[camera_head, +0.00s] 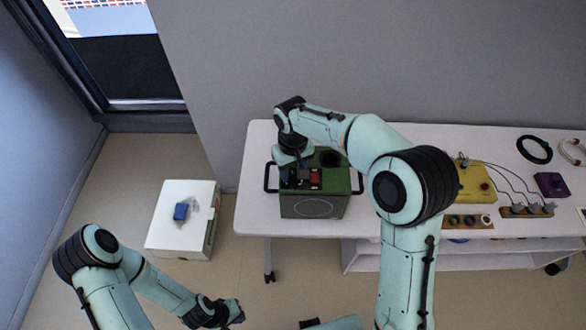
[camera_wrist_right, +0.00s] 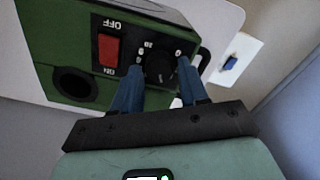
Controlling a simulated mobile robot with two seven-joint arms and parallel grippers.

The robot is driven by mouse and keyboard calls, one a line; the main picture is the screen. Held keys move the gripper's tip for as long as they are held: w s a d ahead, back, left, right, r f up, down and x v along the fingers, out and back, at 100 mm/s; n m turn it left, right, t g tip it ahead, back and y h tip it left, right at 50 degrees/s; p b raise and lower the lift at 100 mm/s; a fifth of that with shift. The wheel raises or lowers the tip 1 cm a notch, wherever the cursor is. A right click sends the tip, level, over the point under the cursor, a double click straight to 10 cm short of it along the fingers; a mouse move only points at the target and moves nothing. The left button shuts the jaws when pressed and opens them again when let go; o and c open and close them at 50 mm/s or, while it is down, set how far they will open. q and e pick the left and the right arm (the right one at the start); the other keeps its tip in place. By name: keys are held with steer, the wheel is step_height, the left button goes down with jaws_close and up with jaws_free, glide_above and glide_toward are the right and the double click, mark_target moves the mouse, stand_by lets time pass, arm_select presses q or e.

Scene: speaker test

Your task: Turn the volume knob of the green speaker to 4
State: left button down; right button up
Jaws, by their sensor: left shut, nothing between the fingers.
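The green speaker (camera_head: 312,200) stands at the left end of the white table, with a dark handle on each side. In the right wrist view the speaker (camera_wrist_right: 40,45) shows a red ON/OFF switch (camera_wrist_right: 109,50), a dark round hole and the black volume knob (camera_wrist_right: 160,68). Small numbers around the knob are partly hidden and too small to read surely. My right gripper (camera_wrist_right: 160,72) is open, one blue finger on each side of the knob, seemingly apart from it. The arm hides the knob in the head view. My left gripper (camera_head: 234,312) is shut and empty, low and away from the table.

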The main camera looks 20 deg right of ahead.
mark_target(293, 173)
steer(key=shift+o, duration=0.6)
arm_select(q)
steer(key=shift+w+r+p, duration=0.9)
steer(key=shift+w+r, duration=0.3)
steer(key=shift+w, duration=0.05)
arm_select(e)
step_height(293, 173, up, 13)
steer(key=shift+r, duration=0.2)
arm_select(q)
steer(key=shift+s, duration=0.1)
arm_select(e)
steer(key=shift+f, duration=0.1)
